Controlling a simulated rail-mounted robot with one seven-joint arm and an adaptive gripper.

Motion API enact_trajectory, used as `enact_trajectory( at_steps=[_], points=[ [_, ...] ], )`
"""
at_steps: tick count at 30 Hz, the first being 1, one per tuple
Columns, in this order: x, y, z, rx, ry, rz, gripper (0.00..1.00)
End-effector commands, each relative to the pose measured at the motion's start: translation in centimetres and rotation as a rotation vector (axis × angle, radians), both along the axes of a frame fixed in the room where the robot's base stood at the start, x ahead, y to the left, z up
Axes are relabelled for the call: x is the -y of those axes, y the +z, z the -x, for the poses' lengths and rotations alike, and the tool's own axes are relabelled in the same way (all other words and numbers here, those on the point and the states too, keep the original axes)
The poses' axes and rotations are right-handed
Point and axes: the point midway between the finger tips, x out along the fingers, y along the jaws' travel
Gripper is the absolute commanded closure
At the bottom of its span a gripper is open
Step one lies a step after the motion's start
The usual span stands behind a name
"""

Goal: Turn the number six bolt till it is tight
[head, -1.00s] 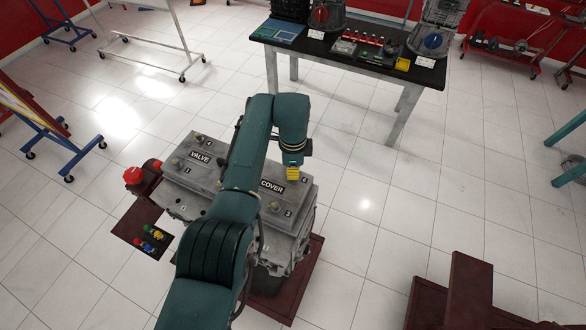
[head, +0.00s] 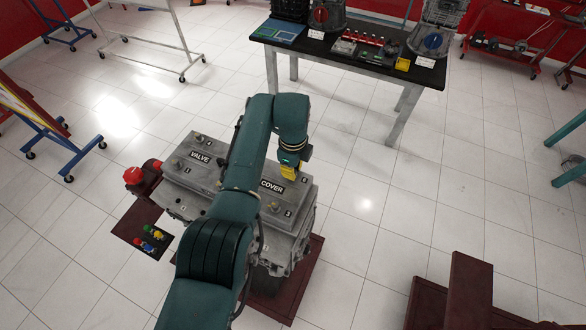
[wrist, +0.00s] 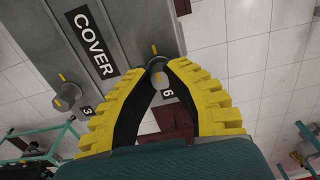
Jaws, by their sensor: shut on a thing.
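The grey valve cover (head: 232,180) lies flat on the engine block, with bolts standing on it beside printed numbers. My gripper (head: 289,172), with yellow ribbed fingers, points down at the cover's right end, by the number 6. In the wrist view my gripper's fingertips (wrist: 160,74) are closed on both sides of the number six bolt (wrist: 157,63). That bolt is a grey knob with a yellow mark on top, and the label 6 shows between the fingers. In the head view my gripper hides this bolt. I cannot tell how tight it is.
The number three bolt (wrist: 68,96) stands nearby, also with a yellow mark. A red button (head: 133,175) and a panel of coloured knobs (head: 152,239) are at the engine's left. A black-topped table (head: 429,73) with parts stands behind.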

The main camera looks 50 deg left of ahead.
Motion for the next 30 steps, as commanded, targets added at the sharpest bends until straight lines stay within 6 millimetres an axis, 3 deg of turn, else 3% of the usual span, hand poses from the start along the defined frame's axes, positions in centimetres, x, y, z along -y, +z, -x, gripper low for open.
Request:
enact_trajectory(
  at_steps=[6, 7, 12, 23, 30],
  points=[
    [0.0, 0.0, 0.0, 0.0, 0.0, 0.0, 1.0],
    [0.0, 0.0, 0.0, 0.0, 0.0, 0.0, 0.82],
    [0.0, 0.0, 0.0, 0.0, 0.001, 0.0, 0.53],
    [0.0, 0.8, -0.1, 0.002, 0.001, -0.002, 0.53],
    [-0.1, 6.2, -0.1, 0.005, 0.001, -0.004, 0.53]
  ],
)
